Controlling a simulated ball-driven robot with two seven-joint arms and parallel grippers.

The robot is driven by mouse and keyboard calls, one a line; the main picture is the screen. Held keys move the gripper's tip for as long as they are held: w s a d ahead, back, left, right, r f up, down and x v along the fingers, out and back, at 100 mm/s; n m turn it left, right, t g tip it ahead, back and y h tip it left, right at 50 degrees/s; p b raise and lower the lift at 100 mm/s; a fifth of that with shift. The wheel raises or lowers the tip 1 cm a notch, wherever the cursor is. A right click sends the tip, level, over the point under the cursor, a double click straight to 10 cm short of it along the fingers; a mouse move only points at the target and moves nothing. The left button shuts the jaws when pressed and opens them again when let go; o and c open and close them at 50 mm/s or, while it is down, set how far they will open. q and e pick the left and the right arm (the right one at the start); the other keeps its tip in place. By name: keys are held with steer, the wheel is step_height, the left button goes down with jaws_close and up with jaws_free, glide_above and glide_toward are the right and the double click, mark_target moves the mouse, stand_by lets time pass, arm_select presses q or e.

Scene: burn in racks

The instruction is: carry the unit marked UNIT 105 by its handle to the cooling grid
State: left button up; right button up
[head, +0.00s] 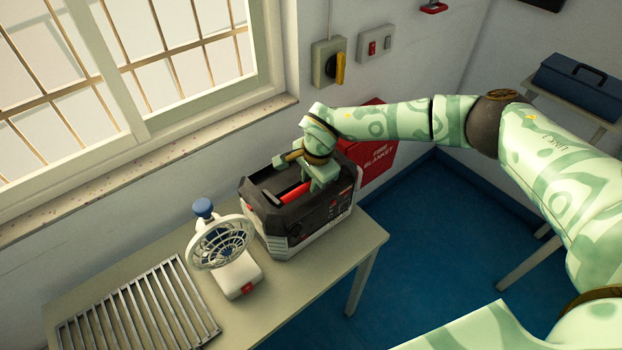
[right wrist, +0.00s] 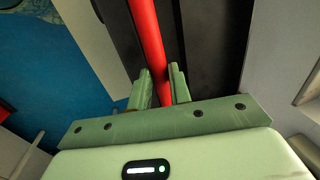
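The unit (head: 274,224) is a black and grey box with a red handle bar (head: 291,194) along its top, standing on the table. I cannot read a unit number on it. My right gripper (head: 322,178) reaches down onto the handle from above. In the right wrist view the red bar (right wrist: 149,35) runs between the two fingers (right wrist: 160,82) and fills the gap, so the gripper looks shut on it. The cooling grid (head: 140,312), a slatted metal rack, lies empty at the table's front left. My left gripper is not in view.
A small white fan (head: 222,250) with a blue knob stands between the unit and the grid. The table (head: 325,270) has a clear strip in front. A window wall is behind, with a red fire blanket box (head: 376,158) beyond the unit. A blue toolbox (head: 585,88) sits at right.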

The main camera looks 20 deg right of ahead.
mark_target(297, 179)
steer(key=shift+o, duration=0.2)
steer(key=shift+w+a+r+p, duration=0.1)
steer(key=shift+w+r+p, duration=0.2)
steer(key=shift+r, duration=0.55)
steer(key=shift+o, duration=0.9)
steer(key=shift+w+a+r, duration=0.2)
steer(key=shift+w+r, duration=0.25)
steer(key=shift+r, duration=0.1)
steer(key=shift+o, duration=1.2)
steer(key=shift+w+a+r, duration=0.2)
steer(key=shift+w+r, duration=0.25)
steer(key=shift+w, duration=0.1)
steer(key=o, duration=0.4)
steer(key=shift+w+a+r+b, duration=0.15)
steer(key=shift+w+b, duration=0.2)
steer(key=shift+b, duration=0.1)
steer(key=shift+w+a+r+b, duration=0.1)
steer(key=shift+w+b, duration=0.25)
steer(key=shift+b, duration=0.05)
steer(key=o, duration=0.5)
steer(key=shift+w+a+b, duration=0.25)
steer(key=shift+w+b, duration=0.35)
steer(key=shift+b, duration=0.1)
steer(key=shift+w, duration=0.25)
steer(key=c, duration=0.4)
steer(key=o, duration=0.9)
steer(key=shift+r, duration=0.1)
steer(key=shift+s, duration=0.1)
